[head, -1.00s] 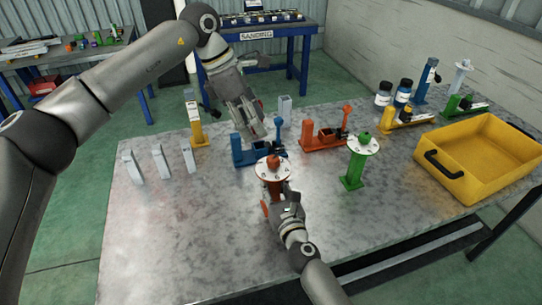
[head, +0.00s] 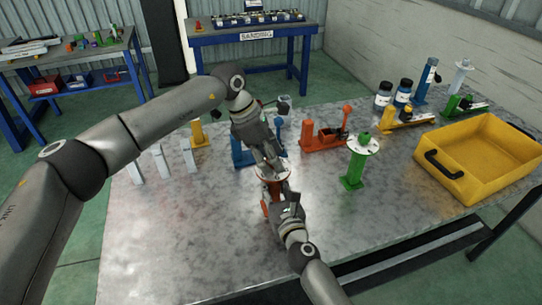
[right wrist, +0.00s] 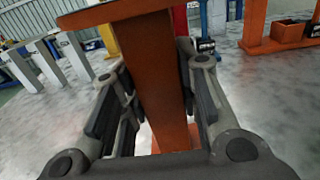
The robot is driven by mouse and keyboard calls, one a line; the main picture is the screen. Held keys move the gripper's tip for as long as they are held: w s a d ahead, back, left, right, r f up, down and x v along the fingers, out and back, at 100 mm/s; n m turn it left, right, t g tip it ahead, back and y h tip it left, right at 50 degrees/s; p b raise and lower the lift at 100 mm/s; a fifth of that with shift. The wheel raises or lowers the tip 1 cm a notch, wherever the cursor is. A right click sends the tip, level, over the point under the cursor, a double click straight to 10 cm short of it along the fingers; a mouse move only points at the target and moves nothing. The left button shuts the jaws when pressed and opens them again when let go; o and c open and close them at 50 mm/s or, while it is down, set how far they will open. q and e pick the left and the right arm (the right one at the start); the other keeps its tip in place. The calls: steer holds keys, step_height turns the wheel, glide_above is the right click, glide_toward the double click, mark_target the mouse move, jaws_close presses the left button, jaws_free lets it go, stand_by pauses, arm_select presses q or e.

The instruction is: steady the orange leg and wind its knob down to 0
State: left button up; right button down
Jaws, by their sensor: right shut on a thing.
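The orange leg (head: 271,189) stands upright near the middle of the metal table with a pale round dial plate (head: 286,173) on top. My right gripper (head: 279,199) is shut on its post from the near side. In the right wrist view the orange post (right wrist: 155,75) runs between the two fingers of that gripper (right wrist: 157,105). My left gripper (head: 271,160) points down over the dial plate from behind. The knob on top is hidden by it, and I cannot tell whether its fingers are open or touch the knob.
A green leg with a dial (head: 354,172) stands to the right. Behind are a blue piece (head: 240,155), partly covered by my left arm, and an orange one (head: 322,137). A yellow bin (head: 480,160) sits far right. Pale grey posts (head: 160,159) stand left. The front left tabletop is clear.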

arm_select(q)
steer(key=shift+c, duration=0.2)
steer(key=c, duration=1)
steer(key=shift+o, duration=0.2)
steer(key=n+t, duration=0.1)
steer(key=n, duration=0.2)
steer(key=n+t, duration=0.1)
steer(key=n, duration=0.1)
steer(key=shift+s+n+y, duration=0.1)
steer(key=shift+n+y, duration=0.2)
steer(key=shift+n, duration=0.1)
steer(key=n+t, duration=0.1)
steer(key=n, duration=0.2)
steer(key=n+y, duration=0.1)
steer(key=n, duration=0.1)
steer(key=shift+d+r+n+t+y, duration=0.1)
steer(key=shift+d+n+t+y, duration=0.05)
steer(key=shift+n+t+y, duration=0.2)
arm_select(e)
steer(key=shift+f, duration=0.15)
arm_select(q)
steer(key=shift+n, duration=0.35)
